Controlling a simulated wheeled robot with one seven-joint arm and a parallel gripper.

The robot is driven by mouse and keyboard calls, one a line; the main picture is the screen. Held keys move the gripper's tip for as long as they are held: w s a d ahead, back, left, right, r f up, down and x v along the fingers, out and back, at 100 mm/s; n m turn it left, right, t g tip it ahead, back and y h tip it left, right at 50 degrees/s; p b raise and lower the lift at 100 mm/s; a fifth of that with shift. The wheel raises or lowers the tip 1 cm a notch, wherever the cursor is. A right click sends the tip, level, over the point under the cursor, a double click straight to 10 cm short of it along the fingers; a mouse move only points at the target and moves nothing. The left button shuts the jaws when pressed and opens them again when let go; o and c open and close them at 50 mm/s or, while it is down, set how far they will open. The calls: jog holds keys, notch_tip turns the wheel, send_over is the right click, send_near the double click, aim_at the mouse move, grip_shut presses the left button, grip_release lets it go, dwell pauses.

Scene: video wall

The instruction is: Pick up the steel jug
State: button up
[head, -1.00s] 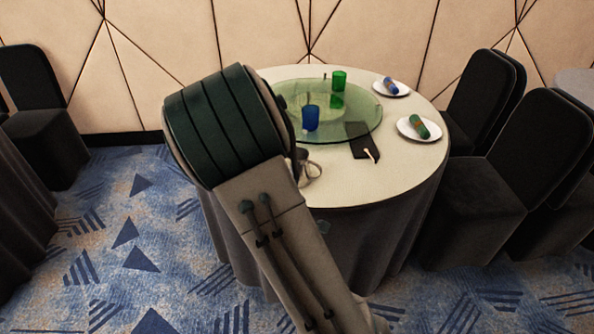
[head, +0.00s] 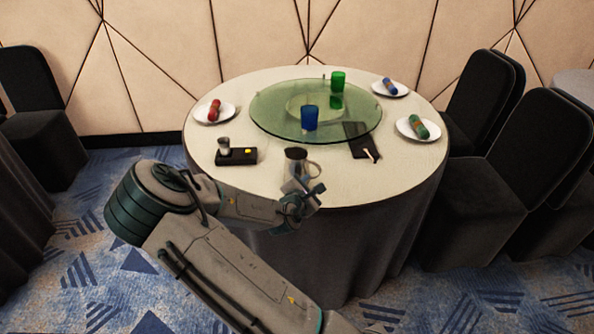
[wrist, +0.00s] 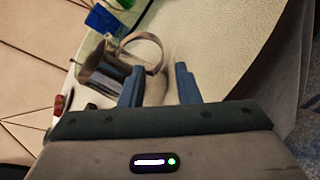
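The steel jug (head: 297,163) stands upright on the near part of the round table, with its handle to the right in the head view. In the wrist view the steel jug (wrist: 108,70) lies just beyond the fingers, its looped handle nearest the gap between them. My gripper (head: 308,192) is at the table's near edge, in front of the jug, and partly hides its lower body. In the wrist view my gripper (wrist: 158,82) has its two blue fingers apart, with nothing clearly gripped between them.
A round table (head: 230,185) bears a glass turntable (head: 275,125) with a blue glass (head: 309,118) and a green glass (head: 338,79). A small black tray (head: 247,157) is left of the jug; a dark napkin (head: 358,136) is right. Plates with rolled napkins stand around the rim.

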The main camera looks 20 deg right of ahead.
jog(key=shift+x, duration=4.45)
jog(key=shift+s+d, duration=0.1)
jog(key=shift+s, duration=0.05)
grip_shut()
